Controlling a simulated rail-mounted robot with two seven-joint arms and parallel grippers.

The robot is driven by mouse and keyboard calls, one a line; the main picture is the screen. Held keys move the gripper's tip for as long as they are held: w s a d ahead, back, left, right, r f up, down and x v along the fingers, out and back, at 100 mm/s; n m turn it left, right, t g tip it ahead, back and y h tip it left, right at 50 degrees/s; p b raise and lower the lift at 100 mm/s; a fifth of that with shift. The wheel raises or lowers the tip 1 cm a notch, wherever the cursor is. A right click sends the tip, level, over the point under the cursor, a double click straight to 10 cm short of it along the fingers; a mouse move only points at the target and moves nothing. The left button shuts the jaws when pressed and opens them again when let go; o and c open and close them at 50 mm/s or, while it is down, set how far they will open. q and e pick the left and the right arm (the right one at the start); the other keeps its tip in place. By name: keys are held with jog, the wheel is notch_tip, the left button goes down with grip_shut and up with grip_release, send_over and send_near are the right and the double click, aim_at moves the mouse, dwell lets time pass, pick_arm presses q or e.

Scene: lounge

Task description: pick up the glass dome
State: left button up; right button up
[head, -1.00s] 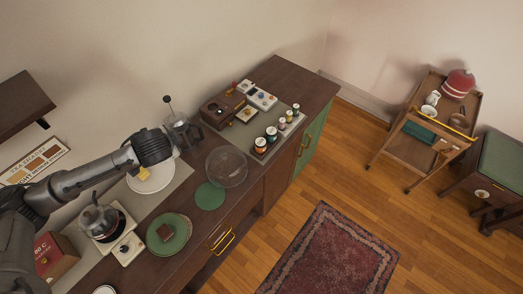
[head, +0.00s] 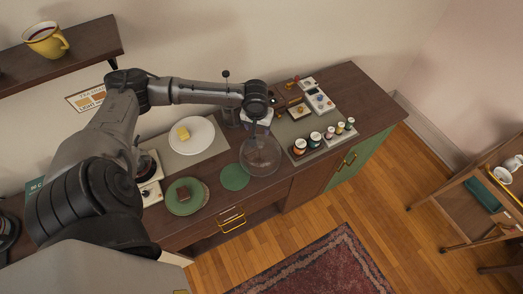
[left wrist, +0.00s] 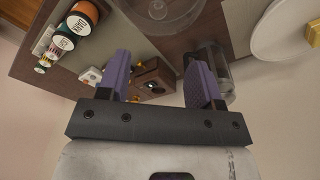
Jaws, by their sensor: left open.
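The clear glass dome (head: 261,157) stands on the dark counter near its front edge, right of a round green mat (head: 234,177). In the left wrist view, a clear round glass form that looks like the dome (left wrist: 168,10) is cut off at the top edge, beyond the fingertips. My left gripper (head: 258,128) is above and just behind the dome in the head view. Its purple fingers (left wrist: 160,72) are apart with nothing held between them. Whether a finger touches the dome cannot be told. My right gripper is out of view.
A glass press (head: 230,112) stands behind and left of the dome, close to one finger in the wrist view. Several small jars (head: 315,138) stand to the right. A white plate (head: 200,140) and a green plate (head: 180,203) are at left.

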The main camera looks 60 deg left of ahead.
pick_arm(q)
send_over(261, 144)
jog(key=f, duration=0.7)
jog(key=shift+s+f, duration=0.25)
jog(key=shift+s, duration=0.15)
jog(key=shift+w+f, duration=0.2)
jog(key=shift+f, duration=2.45)
grip_shut()
